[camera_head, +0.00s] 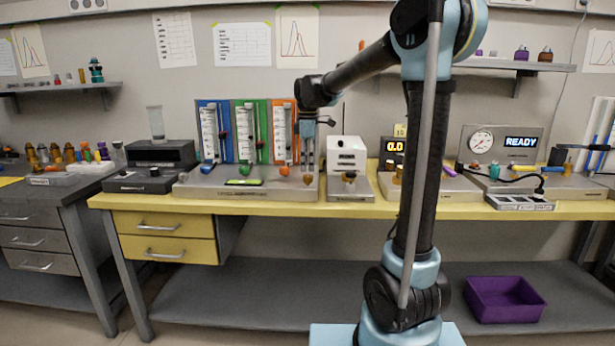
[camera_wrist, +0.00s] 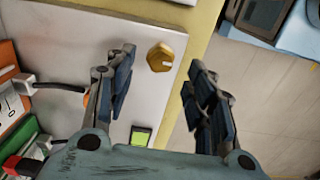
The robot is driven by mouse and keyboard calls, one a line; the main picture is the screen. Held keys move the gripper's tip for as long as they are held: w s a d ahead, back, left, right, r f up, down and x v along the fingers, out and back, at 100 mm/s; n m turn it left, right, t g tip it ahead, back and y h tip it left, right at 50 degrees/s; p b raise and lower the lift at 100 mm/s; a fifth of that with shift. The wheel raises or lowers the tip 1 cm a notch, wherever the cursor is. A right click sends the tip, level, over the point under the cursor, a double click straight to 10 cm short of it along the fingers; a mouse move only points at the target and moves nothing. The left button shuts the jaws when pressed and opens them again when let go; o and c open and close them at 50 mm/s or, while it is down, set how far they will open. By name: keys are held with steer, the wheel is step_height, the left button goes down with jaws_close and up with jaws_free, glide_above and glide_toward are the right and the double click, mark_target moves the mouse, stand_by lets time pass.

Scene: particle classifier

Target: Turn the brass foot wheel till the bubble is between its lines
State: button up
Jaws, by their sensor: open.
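The brass foot wheel (camera_wrist: 160,57) shows in the wrist view as a lobed knob with a pale mark, near the edge of a grey base plate (camera_wrist: 108,20). It also shows in the head view (camera_head: 308,179), at the right front of the base. My gripper (camera_wrist: 163,85) is open, with its fingers to either side of the wheel in the picture, apart from it. In the head view my gripper (camera_head: 308,150) points down above the wheel. The bright green level vial (camera_wrist: 141,136) lies on the plate; it also shows in the head view (camera_head: 244,182). Its bubble and lines are too small to make out.
Blue, green and orange panels with glass tubes (camera_head: 249,130) stand behind the base. A white box instrument (camera_head: 346,154) stands close to the right of my gripper. The yellow bench edge (camera_head: 265,207) runs along the front. A purple bin (camera_head: 505,299) sits on the lower shelf.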

mark_target(308, 175)
steer(key=shift+f, duration=2.4)
steer(key=shift+c, duration=0.5)
steer(key=c, duration=1)
